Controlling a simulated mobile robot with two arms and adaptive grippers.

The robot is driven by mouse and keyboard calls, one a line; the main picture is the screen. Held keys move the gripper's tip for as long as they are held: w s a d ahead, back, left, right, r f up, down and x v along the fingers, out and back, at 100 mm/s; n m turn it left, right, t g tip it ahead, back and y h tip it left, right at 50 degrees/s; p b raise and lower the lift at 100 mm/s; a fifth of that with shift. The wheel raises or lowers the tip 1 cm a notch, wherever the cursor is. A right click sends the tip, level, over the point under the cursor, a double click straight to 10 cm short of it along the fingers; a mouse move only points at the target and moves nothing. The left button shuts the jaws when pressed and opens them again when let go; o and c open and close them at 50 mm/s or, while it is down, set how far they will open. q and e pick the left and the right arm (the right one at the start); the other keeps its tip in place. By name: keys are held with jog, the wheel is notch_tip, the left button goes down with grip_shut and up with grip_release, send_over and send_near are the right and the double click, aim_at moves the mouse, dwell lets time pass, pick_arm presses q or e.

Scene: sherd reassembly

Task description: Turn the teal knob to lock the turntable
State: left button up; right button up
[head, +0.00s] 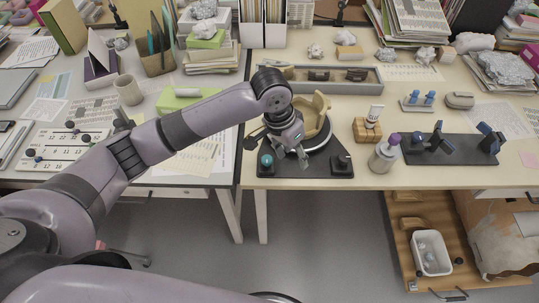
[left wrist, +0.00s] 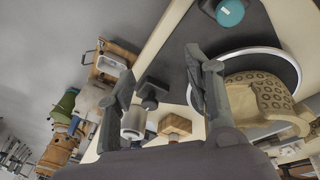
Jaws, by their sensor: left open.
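The teal knob (head: 266,160) sits at the front left corner of a dark base plate (head: 305,170). It also shows at the top of the left wrist view (left wrist: 230,12). The round turntable (head: 322,145) stands on this plate and carries a tan, patterned, partly built vessel (head: 319,112), seen closer in the left wrist view (left wrist: 262,97). My left gripper (head: 302,160) is over the plate, in front of the vessel and to the right of the knob, apart from the knob. Its fingers are spread and empty. My right gripper is out of view.
A black post (head: 341,161) stands at the plate's front right corner. A grey jar with a purple top (head: 385,153), a wooden block (head: 367,130) and a dark rack (head: 450,149) stand further right. A long grey tray (head: 340,84) lies behind the vessel.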

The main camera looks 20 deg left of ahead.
aim_at(267, 159)
pick_arm(q)
jog(key=w+a+r+n+g+y, duration=0.1)
jog(key=w+a+r+y, duration=0.2)
jog(key=a+r, duration=0.55)
jog(key=f, duration=1.1)
jog(key=d+f, duration=0.1)
jog(key=f, duration=0.4)
jog(key=shift+f, duration=0.2)
jog(key=shift+c, duration=0.5)
jog(key=shift+p, duration=0.3)
grip_shut()
